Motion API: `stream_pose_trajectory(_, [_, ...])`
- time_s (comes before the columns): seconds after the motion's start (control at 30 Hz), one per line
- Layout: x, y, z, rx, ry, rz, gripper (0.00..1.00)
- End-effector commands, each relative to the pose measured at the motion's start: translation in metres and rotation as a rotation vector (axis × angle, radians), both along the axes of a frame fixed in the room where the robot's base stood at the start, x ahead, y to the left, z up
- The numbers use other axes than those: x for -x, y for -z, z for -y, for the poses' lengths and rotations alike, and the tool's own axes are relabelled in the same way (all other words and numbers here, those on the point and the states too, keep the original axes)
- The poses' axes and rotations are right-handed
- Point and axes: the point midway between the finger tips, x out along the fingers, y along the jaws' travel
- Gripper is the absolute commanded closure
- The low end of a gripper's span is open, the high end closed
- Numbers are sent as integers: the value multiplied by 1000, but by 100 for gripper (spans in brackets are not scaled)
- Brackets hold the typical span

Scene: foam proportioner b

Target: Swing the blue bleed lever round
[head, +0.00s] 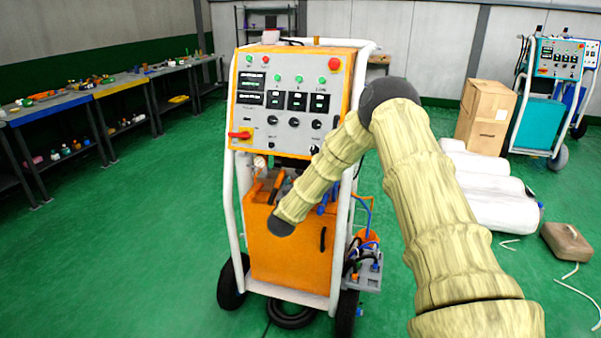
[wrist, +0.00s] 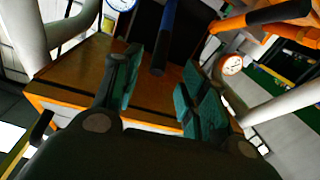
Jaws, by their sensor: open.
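The blue bleed lever (wrist: 168,22) shows at the top middle of the wrist view as a blue bar with a dark lower end. My gripper (wrist: 161,66) is open, with teal pads on both fingers. The lever's lower end appears in the gap between the fingertips, nearer the left finger, with no clear contact. I cannot tell its depth relative to the pads. In the head view, a blue part (head: 325,201) shows on the orange-fronted machine just right of my forearm; I cannot tell if it is the same lever. My arm hides the gripper there.
An orange lever with a black grip (wrist: 275,14) and a white gauge (wrist: 231,65) lie to the right in the wrist view. The machine's white frame (head: 229,195) flanks its orange tank (head: 268,262).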

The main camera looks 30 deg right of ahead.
Motion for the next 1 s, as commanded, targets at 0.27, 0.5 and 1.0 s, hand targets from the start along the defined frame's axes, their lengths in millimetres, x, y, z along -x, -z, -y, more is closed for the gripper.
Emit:
stream_pose_trajectory(0.27, [-33,-1,31,0,1,2,57])
stream_pose_trajectory(0.5, [-56,0,52,1,-1,0,57])
stream_pose_trajectory(1.0, [-67,0,62,0,-2,0,57])
